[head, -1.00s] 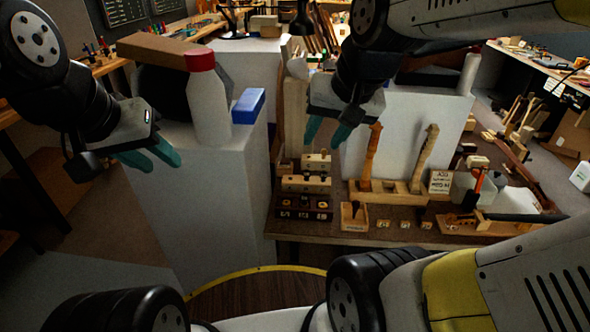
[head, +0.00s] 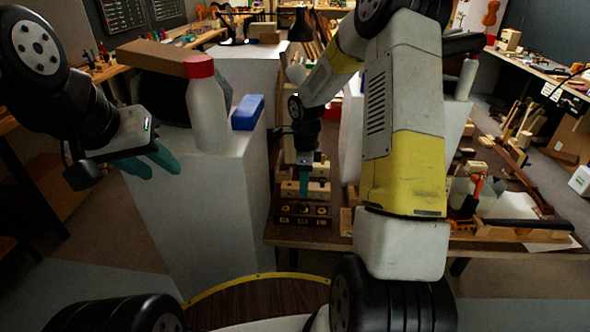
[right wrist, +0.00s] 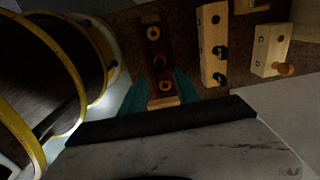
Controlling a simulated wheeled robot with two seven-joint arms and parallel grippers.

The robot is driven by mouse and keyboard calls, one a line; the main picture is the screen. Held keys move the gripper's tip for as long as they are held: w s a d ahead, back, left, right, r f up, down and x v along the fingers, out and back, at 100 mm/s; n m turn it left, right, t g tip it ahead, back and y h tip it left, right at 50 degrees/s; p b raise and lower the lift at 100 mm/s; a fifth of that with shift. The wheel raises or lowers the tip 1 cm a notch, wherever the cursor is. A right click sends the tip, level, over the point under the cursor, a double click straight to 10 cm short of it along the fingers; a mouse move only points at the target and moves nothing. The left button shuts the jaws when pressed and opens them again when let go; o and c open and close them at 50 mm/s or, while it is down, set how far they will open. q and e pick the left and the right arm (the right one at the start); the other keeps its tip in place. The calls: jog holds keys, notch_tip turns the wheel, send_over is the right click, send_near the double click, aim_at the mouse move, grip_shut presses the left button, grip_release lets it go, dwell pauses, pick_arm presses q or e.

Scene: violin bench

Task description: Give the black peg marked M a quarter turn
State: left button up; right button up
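My right gripper (head: 304,190) is open and points down above the small peg blocks on the bench. In the right wrist view its teal fingers (right wrist: 162,80) stand apart, with a dark block (right wrist: 155,50) with ringed round holes between and below them. A pale block (right wrist: 211,40) beside it carries black pegs (right wrist: 220,51). Another pale block (right wrist: 268,48) has an orange peg (right wrist: 285,68). I cannot read an M on any peg, so I cannot tell which peg is M. My left gripper (head: 160,168) is open and empty, left of the white plinth.
A white bottle with a red cap (head: 205,105) and a blue box (head: 248,112) stand on the white plinth (head: 205,210). An orange-handled tool (head: 476,187) lies at the right.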

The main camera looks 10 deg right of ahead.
aim_at(304, 200)
notch_tip(304, 200, down, 8)
jog(key=shift+f, duration=0.1)
dwell(0.4)
grip_shut()
dwell(0.5)
